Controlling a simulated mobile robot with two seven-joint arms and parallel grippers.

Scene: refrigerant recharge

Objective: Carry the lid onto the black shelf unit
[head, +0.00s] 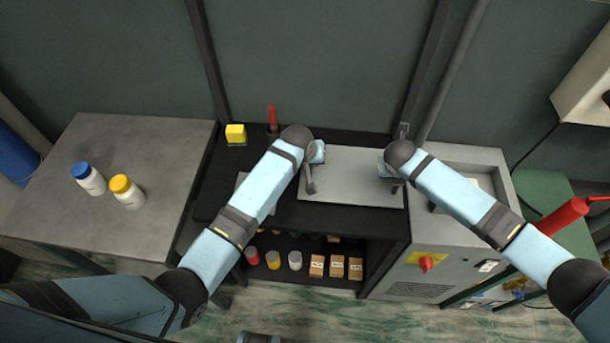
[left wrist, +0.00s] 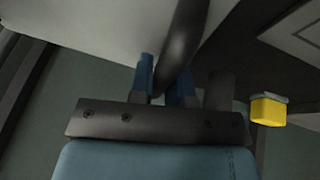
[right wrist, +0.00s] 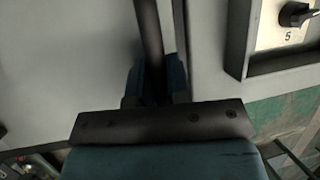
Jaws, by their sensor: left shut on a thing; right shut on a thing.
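The lid (head: 350,178) is a flat grey panel with a dark upright handle near each end. It lies level over the right part of the black shelf unit's top (head: 225,182); I cannot tell whether it touches it. My left gripper (head: 314,160) is shut on the lid's left handle, and the dark bar shows between its fingers in the left wrist view (left wrist: 165,85). My right gripper (head: 388,170) is shut on the right handle, also seen in the right wrist view (right wrist: 157,85). My forearms hide parts of the shelf top.
A grey machine (head: 420,262) with a red knob stands right against the shelf unit. A yellow block (head: 236,133) and a red-handled tool (head: 272,118) are at the shelf's back left. The left table (head: 150,160) holds two bottles. Cups and boxes fill the lower shelf.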

